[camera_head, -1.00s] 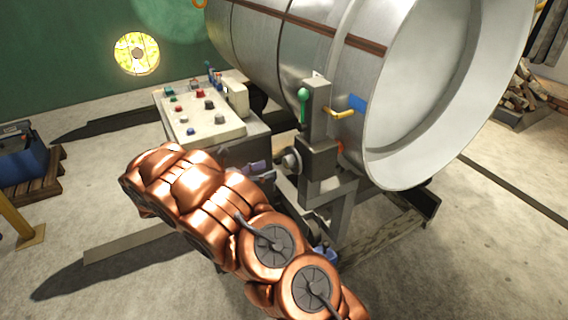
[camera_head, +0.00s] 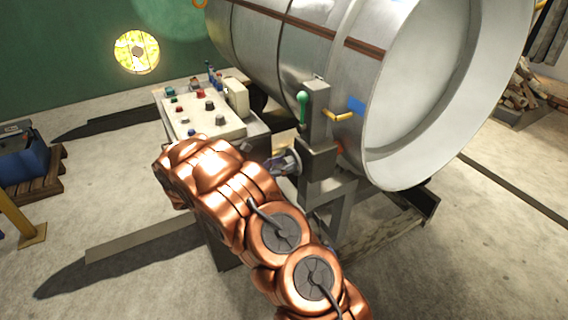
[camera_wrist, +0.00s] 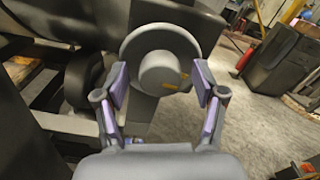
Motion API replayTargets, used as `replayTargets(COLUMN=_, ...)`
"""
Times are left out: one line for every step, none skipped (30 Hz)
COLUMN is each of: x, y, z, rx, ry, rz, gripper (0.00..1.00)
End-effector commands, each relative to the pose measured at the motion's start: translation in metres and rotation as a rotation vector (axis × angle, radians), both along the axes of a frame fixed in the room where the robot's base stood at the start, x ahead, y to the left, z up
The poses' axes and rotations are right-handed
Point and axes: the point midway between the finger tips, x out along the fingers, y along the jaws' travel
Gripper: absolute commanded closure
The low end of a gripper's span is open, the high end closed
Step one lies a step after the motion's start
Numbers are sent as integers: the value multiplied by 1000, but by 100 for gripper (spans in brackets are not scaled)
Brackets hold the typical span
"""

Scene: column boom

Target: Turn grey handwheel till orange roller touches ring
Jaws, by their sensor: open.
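The grey handwheel (camera_wrist: 133,48), with a round hub (camera_wrist: 160,73) bearing a small orange mark, faces me in the wrist view. My gripper (camera_wrist: 159,82) is open, its purple-padded fingers on either side of the hub; I cannot tell whether they touch it. In the head view my gripper (camera_head: 281,164) is at the left of the grey bracket (camera_head: 316,160), and the handwheel is mostly hidden. A small orange part (camera_head: 340,147), perhaps the roller, shows beside the bracket under the large metal drum (camera_head: 385,130). Its gap to any ring cannot be made out.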

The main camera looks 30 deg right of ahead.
Motion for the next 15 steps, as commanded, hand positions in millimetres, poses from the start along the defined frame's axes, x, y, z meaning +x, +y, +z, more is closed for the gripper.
replayTargets(x=0, y=0, z=0, rx=0, ry=0, rz=0, gripper=30)
replayTargets(x=0, y=0, z=0, rx=0, ry=0, rz=0, gripper=30)
replayTargets(x=0, y=0, z=0, rx=0, ry=0, rz=0, gripper=30)
replayTargets(x=0, y=0, z=0, rx=0, ry=0, rz=0, gripper=30)
replayTargets(x=0, y=0, z=0, rx=0, ry=0, rz=0, gripper=30)
replayTargets(x=0, y=0, z=0, rx=0, ry=-1, rz=0, gripper=33)
replayTargets(x=0, y=0, z=0, rx=0, ry=-1, rz=0, gripper=36)
replayTargets(x=0, y=0, z=0, rx=0, ry=0, rz=0, gripper=40)
replayTargets(x=0, y=0, z=0, rx=0, ry=-1, rz=0, gripper=44)
replayTargets(x=0, y=0, z=0, rx=0, ry=-1, rz=0, gripper=47)
replayTargets(x=0, y=0, z=0, rx=0, ry=-1, rz=0, gripper=50)
replayTargets(x=0, y=0, z=0, rx=0, ry=-1, rz=0, gripper=54)
replayTargets(x=0, y=0, z=0, rx=0, ry=-1, rz=0, gripper=57)
replayTargets(x=0, y=0, z=0, rx=0, ry=-1, rz=0, gripper=60)
replayTargets(x=0, y=0, z=0, rx=0, ry=-1, rz=0, gripper=65)
